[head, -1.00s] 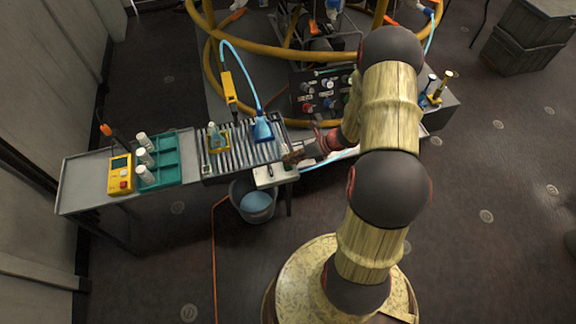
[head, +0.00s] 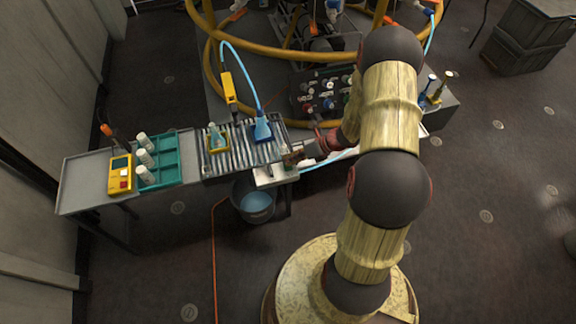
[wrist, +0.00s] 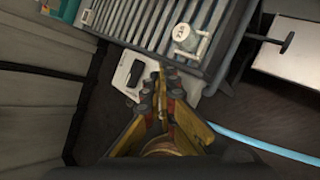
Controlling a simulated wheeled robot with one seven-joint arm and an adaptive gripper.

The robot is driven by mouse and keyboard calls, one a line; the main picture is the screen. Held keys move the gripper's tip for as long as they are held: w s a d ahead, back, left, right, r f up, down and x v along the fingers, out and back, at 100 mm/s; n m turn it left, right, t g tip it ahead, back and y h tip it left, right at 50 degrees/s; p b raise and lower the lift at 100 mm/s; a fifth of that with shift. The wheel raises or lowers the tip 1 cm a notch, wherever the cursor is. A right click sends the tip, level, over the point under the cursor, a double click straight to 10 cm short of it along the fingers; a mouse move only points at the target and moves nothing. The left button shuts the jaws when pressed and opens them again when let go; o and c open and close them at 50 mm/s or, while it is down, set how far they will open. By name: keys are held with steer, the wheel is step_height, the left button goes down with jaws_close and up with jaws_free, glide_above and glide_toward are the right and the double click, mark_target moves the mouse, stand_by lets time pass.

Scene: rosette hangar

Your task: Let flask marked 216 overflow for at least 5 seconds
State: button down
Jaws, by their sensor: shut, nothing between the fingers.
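A blue conical flask (head: 262,131) stands on the slatted rack (head: 243,152), with a light-blue hose (head: 240,58) coming down to its top. A smaller teal flask in a yellow frame (head: 217,141) stands left of it. I cannot read a number on either. In the wrist view a pale vessel (wrist: 187,38) with a marked round top stands on the slats; its mark is illegible. A white plate with a black switch (wrist: 135,73) lies just left of my fingertips; it also shows in the head view (head: 270,177). My gripper (wrist: 163,84) is shut and empty beside the plate.
A bucket (head: 256,204) with blue liquid stands under the rack. Left on the bench are a yellow meter (head: 120,175) and a teal rack of white-capped bottles (head: 166,166). A valve panel (head: 322,95) stands behind. Floor front left is open, crossed by an orange cable.

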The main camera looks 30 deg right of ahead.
steer(key=shift+r+p, duration=0.65)
steer(key=shift+r, duration=0.15)
step_height(320, 180, up, 5)
steer(key=p, duration=0.4)
stand_by(0.5)
